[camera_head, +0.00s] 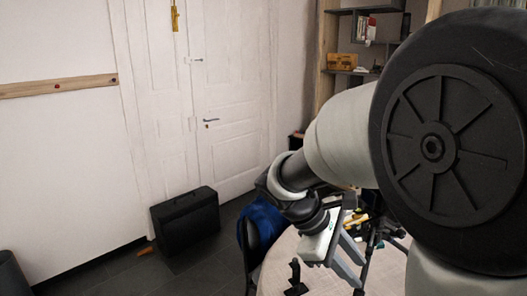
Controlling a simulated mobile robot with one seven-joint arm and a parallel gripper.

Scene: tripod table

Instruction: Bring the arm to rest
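My arm reaches from the right edge down toward the middle of the view. My gripper (360,273) is at its end, over the round pale table (272,270). Its two grey fingers look apart, with nothing visible between them. A black tripod (371,238) stands just right of the gripper, partly hidden by it and the arm. I cannot tell whether they touch. A small black upright object (295,278) stands on the table, left of the gripper.
A chair with blue cloth (262,222) is at the table's left. A black case (186,221) stands on the floor by the white door (228,100). Shelves (352,72) stand behind the arm. Floor left of the table is mostly clear.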

